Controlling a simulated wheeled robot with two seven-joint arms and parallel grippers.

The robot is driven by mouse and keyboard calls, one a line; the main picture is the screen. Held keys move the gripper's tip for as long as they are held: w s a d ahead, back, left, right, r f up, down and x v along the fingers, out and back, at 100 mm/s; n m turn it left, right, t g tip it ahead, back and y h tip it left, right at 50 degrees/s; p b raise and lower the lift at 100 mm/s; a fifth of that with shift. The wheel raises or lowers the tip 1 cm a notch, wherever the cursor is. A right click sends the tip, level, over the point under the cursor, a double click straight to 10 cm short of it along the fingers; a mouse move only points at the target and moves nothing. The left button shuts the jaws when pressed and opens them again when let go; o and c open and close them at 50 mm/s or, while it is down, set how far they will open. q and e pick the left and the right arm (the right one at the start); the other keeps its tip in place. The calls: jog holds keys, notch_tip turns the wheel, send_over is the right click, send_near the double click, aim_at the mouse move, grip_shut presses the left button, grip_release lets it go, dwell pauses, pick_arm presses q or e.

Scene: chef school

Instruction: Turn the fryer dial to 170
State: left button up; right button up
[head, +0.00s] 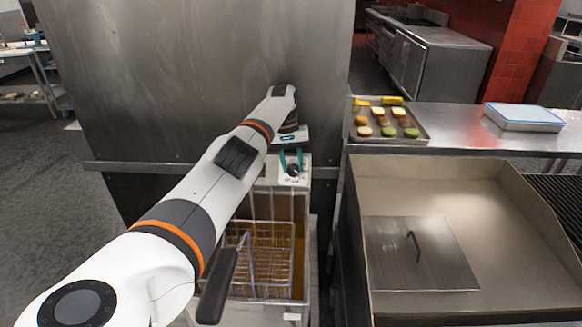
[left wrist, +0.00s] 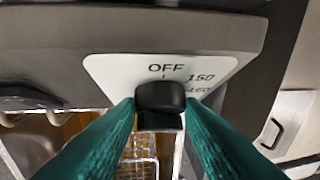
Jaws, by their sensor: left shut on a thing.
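The fryer dial (head: 292,171) is a small black knob on the white panel at the top of the fryer. In the left wrist view the dial (left wrist: 160,96) sits on a white label with OFF straight above it and 150 and 160 to its right. The 170 mark is not visible there. My left gripper (head: 291,161) reaches down to the dial from the far side. Its teal fingers (left wrist: 160,118) are shut on the knob, one on each side. I cannot make out a pointer mark on the knob. My right gripper is not in view.
A wire fryer basket (head: 262,255) with a black handle (head: 217,287) sits in the oil below the panel. A flat steel cooking station (head: 500,215) with a lid (head: 420,265) stands right. A tray of burger parts (head: 372,136) lies beyond it. A steel wall panel (head: 180,70) stands behind.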

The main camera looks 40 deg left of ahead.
pick_arm(q)
jog(key=shift+f, duration=0.1)
dwell(0.4)
jog(key=o, duration=0.7)
jog(key=shift+r+p, duration=0.4)
jog(key=shift+r, duration=0.1)
notch_tip(320, 180, up, 11)
jog(key=a+p, duration=0.2)
jog(key=p, duration=0.9)
